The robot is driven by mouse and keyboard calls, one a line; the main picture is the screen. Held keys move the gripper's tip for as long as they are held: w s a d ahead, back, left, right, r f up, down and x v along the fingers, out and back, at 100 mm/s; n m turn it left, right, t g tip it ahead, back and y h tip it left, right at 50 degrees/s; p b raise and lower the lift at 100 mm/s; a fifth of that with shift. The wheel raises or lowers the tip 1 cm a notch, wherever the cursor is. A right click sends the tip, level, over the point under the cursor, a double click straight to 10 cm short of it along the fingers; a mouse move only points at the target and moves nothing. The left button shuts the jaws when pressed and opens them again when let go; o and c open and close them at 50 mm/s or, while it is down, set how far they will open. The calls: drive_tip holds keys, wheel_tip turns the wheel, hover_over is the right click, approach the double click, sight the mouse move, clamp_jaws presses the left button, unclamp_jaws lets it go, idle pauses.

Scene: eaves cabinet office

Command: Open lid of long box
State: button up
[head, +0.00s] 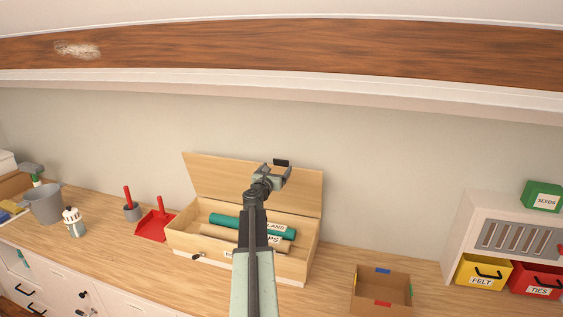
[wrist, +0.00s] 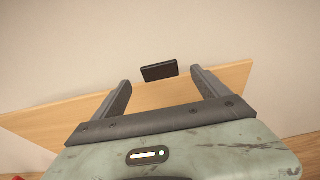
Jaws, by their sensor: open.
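The long box (head: 183,240) is light wood and stands on the counter against the back wall. Its lid (head: 215,178) is raised and leans back towards the wall. Inside lie a teal roll (head: 232,222) and a brown roll (head: 220,233) with labels, partly hidden by my arm. My gripper (head: 280,172) is in front of the lid's upper right part. In the wrist view my gripper (wrist: 160,90) is open, with the lid (wrist: 150,96) beyond its fingers and nothing held. A small black piece (wrist: 159,72) shows at the lid's top edge between the fingers.
A wooden beam (head: 300,48) crosses above. An open small box (head: 367,298) and a white cabinet (head: 468,225) stand right. Bare counter (head: 335,262) lies between.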

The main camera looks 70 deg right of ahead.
sight(281, 162)
drive_tip(key=d, duration=0.7)
drive_tip(key=shift+w+d, duration=0.2)
drive_tip(key=shift+w, duration=0.05)
drive_tip(key=shift+a, duration=0.1)
